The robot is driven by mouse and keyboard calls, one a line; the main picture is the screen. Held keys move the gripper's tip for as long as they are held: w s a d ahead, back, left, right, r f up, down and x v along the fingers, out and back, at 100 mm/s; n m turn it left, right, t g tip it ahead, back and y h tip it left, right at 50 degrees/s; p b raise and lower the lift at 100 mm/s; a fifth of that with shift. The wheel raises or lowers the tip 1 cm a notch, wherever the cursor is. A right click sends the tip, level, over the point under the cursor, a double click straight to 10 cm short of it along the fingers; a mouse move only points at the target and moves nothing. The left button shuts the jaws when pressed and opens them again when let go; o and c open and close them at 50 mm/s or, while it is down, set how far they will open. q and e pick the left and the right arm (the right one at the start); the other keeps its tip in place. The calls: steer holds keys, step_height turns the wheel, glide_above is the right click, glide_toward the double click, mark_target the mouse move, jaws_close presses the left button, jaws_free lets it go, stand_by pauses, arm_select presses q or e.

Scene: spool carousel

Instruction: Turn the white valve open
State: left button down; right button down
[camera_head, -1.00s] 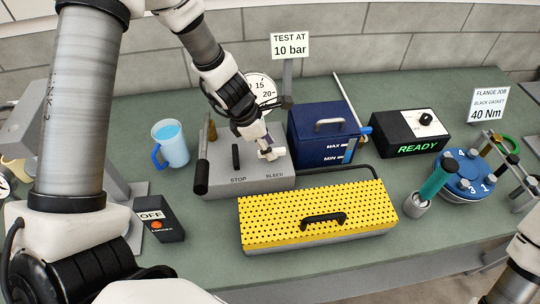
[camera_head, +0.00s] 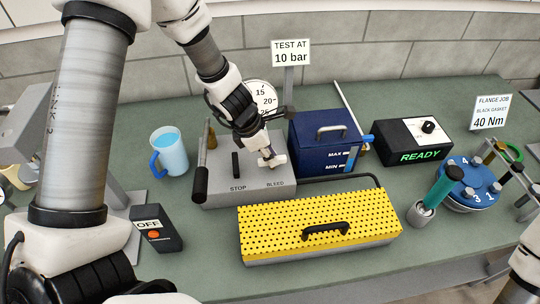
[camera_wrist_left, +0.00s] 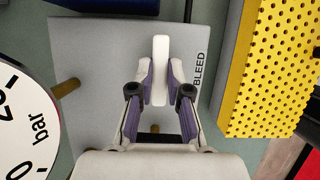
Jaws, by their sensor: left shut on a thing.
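The white valve (camera_head: 273,160) is a small bar handle on top of the grey test pump block (camera_head: 240,189), by the word BLEED. My left gripper (camera_head: 266,152) reaches it from above and is shut on it. In the left wrist view the white valve (camera_wrist_left: 160,55) stands between the two fingers (camera_wrist_left: 160,75), its long side running up the picture, roughly parallel to the BLEED lettering. The far end of the bar sticks out past the fingertips. The valve's stem is hidden. My right gripper is out of frame.
A black handle (camera_head: 235,164) stands by STOP, left of the valve. A pump lever (camera_head: 201,183) is at the block's left. Close by are a dark blue tank (camera_head: 315,152), a pressure gauge (camera_head: 264,95), a yellow perforated box (camera_head: 290,231) in front and a blue mug (camera_head: 171,153).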

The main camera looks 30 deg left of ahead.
arm_select(q)
steer(key=n+b, duration=0.2)
steer(key=f+n+y+b, duration=0.1)
steer(key=n+b, duration=0.1)
steer(key=b, duration=0.1)
steer(key=shift+s+d+t, duration=0.1)
steer(key=shift+s+t, duration=0.1)
steer(key=shift+t, duration=0.2)
steer(key=shift+n+y+b, duration=0.5)
steer(key=shift+n+b, duration=0.35)
steer(key=shift+n, duration=0.05)
steer(key=n, duration=0.1)
steer(key=n+y+b, duration=0.1)
steer(key=shift+d+r+n+t, duration=0.1)
steer(key=shift+r+n+t, duration=0.1)
steer(key=shift+n+t, duration=0.15)
steer(key=shift+r+n+y, duration=0.1)
steer(key=shift+n+y, duration=0.3)
steer(key=shift+n, duration=0.55)
steer(key=shift+d+r+n+y, duration=0.1)
steer(key=shift+n+y, duration=0.2)
steer(key=shift+n, duration=0.6)
steer(key=n+y+p, duration=0.1)
steer(key=n+p, duration=0.1)
steer(key=n, duration=0.1)
steer(key=shift+r, duration=0.1)
steer(key=shift+w+n+g+y+p, duration=0.1)
steer(key=shift+n+g+y+p, duration=0.35)
steer(key=shift+n+p, duration=0.65)
